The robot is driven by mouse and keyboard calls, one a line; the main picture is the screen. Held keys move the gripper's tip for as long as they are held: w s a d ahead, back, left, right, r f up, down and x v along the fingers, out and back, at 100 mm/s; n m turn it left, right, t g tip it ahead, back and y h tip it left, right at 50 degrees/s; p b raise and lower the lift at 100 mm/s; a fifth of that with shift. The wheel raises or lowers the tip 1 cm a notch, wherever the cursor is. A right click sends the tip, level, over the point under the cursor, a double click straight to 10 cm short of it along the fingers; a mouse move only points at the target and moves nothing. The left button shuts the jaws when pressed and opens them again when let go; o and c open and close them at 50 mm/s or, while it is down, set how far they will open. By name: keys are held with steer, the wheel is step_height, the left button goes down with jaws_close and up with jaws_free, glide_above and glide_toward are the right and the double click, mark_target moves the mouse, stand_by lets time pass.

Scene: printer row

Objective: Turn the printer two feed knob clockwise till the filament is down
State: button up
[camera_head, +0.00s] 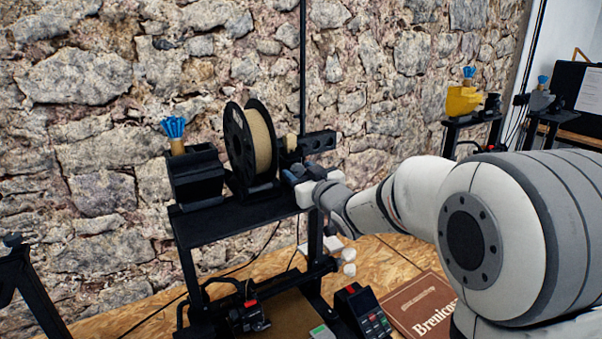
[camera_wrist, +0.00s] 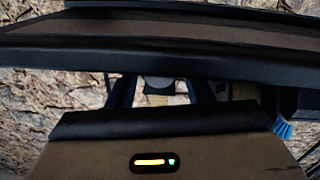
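In the head view, a black printer frame (camera_head: 235,222) carries an upright spool of tan filament (camera_head: 262,140) on its top shelf. My gripper (camera_head: 292,175) reaches in beside the spool's right side, close to the black feeder part (camera_head: 318,142). It covers the spot where a feed knob could be, and I cannot make out a knob there. In the wrist view, two dark bluish fingers (camera_wrist: 162,92) stand apart, with a grey rounded piece (camera_wrist: 158,84) between them. A dark-edged brown band hides their far ends, so I cannot tell whether they touch that piece.
A black box (camera_head: 195,178) with a blue tuft (camera_head: 174,127) stands left of the spool. A card reader (camera_head: 362,310) and a brown book (camera_head: 425,305) lie on the wooden bench. A yellow item (camera_head: 463,101) sits on another stand further right. The stone wall is close behind.

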steer(key=c, duration=0.8)
steer(key=m+p, duration=0.1)
steer(key=m, duration=0.3)
steer(key=shift+m, duration=0.3)
steer(key=o, duration=0.9)
steer(key=shift+o, duration=0.2)
steer(key=b+v, duration=0.2)
steer(key=v, duration=0.6)
steer(key=shift+w, duration=0.1)
